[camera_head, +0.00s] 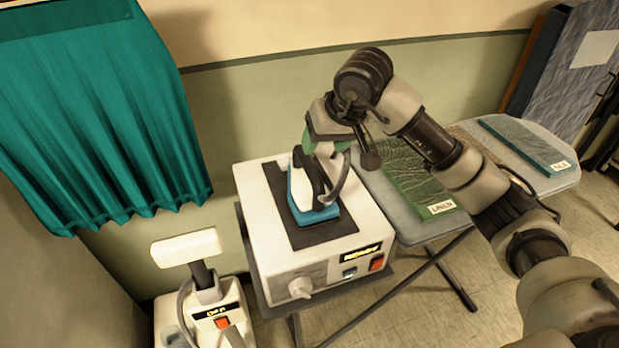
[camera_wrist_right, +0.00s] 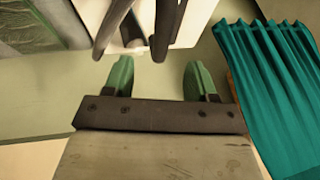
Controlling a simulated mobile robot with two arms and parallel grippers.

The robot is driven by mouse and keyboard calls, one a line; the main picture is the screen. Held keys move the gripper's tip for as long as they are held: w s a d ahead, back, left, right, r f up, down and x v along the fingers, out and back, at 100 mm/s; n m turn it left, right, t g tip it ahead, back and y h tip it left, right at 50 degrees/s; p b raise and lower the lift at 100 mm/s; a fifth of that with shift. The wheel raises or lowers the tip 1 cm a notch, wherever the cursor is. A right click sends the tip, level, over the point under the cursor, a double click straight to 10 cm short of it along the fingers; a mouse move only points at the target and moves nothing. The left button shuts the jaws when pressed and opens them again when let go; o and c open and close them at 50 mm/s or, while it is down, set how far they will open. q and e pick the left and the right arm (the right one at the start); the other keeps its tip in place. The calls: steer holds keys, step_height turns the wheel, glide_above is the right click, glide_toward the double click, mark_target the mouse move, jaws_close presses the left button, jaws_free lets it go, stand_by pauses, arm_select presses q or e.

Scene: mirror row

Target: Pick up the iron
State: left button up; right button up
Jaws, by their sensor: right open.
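The iron (camera_head: 299,196) is blue and white with a dark handle. It rests on the dark pad (camera_head: 336,232) on top of the white station (camera_head: 267,240). My right gripper (camera_head: 325,147), with green fingers, is at the iron's upper right side in the head view, partly covering it. In the right wrist view my right gripper (camera_wrist_right: 161,76) is open, with nothing between its green fingers. Dark bars, probably the iron's handle, stand just ahead of the fingertips there; contact cannot be told. My left gripper is not in view.
An ironing board (camera_head: 411,231) right of the station carries a green folded cloth labelled LINEN (camera_head: 411,187) and a teal one (camera_head: 524,143). A white steamer (camera_head: 205,300) stands at lower left. A teal curtain (camera_head: 100,120) hangs at left. My right arm crosses above the board.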

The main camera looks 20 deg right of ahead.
mark_target(309, 160)
steer(key=x, duration=0.4)
steer(key=shift+a+f+p, duration=0.2)
steer(key=shift+f+p, duration=0.05)
steer(key=shift+p, duration=0.1)
steer(key=p+x, duration=0.1)
steer(key=x, duration=0.1)
steer(key=p+x, duration=0.1)
steer(key=x, duration=0.2)
steer(key=shift+w+r, duration=0.2)
steer(key=shift+w, duration=0.15)
steer(key=shift+f, duration=0.2)
jaws_close()
steer(key=shift+r, duration=0.1)
steer(key=shift+w+r, duration=0.1)
steer(key=shift+w, duration=0.05)
stand_by(0.4)
